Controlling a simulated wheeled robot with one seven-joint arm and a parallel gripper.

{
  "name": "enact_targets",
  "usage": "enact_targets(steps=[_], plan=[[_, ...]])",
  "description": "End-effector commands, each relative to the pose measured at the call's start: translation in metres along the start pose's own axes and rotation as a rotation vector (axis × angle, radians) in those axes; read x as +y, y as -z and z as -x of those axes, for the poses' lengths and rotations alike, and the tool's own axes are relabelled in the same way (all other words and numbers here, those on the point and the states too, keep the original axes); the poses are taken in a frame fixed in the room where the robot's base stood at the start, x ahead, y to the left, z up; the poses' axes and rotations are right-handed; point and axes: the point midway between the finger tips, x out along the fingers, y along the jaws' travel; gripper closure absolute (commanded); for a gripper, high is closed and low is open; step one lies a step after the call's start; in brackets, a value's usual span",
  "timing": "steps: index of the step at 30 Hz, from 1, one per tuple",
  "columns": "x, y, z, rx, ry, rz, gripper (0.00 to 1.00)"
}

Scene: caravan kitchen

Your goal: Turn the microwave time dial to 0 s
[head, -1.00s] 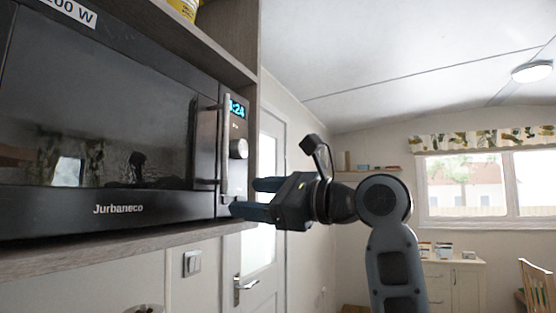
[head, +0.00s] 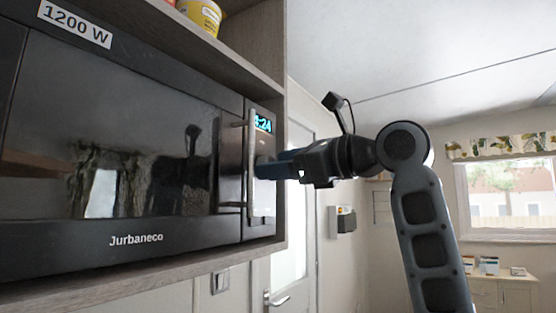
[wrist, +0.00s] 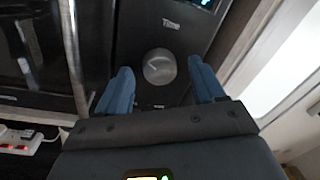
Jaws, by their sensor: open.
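The black microwave (head: 130,170) stands on a shelf, and its lit display (head: 263,123) reads what looks like 3:24, its first digit partly hidden by the handle. The time dial (wrist: 159,66) is a round silver knob with a pointer line, below a small label in the wrist view. In the head view my gripper hides the dial. My gripper (head: 262,167) is open in front of the control panel. In the wrist view its blue fingers (wrist: 160,90) stand left and right of the dial, apart from it, with nothing held.
The vertical silver door handle (head: 251,165) is close to the left of my gripper, and it also shows in the wrist view (wrist: 73,55). The wooden cabinet side (head: 282,150) is right of the panel. A power strip (wrist: 25,137) is at lower left in the wrist view.

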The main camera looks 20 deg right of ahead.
Motion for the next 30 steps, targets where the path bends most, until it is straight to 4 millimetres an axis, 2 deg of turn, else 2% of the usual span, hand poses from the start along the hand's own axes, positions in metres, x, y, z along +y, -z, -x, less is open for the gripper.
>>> enact_targets(steps=[4, 12, 27, 30], plan=[[0.0003, -0.0001, -0.0083, 0.0, 0.0, 0.0, 0.32], [0.0005, 0.0004, -0.0093, 0.0, 0.0, 0.001, 0.33], [0.0005, 0.0003, -0.009, 0.0, 0.0, 0.001, 0.8], [0.0004, 0.0002, -0.009, 0.0, 0.0, 0.001, 0.87]])
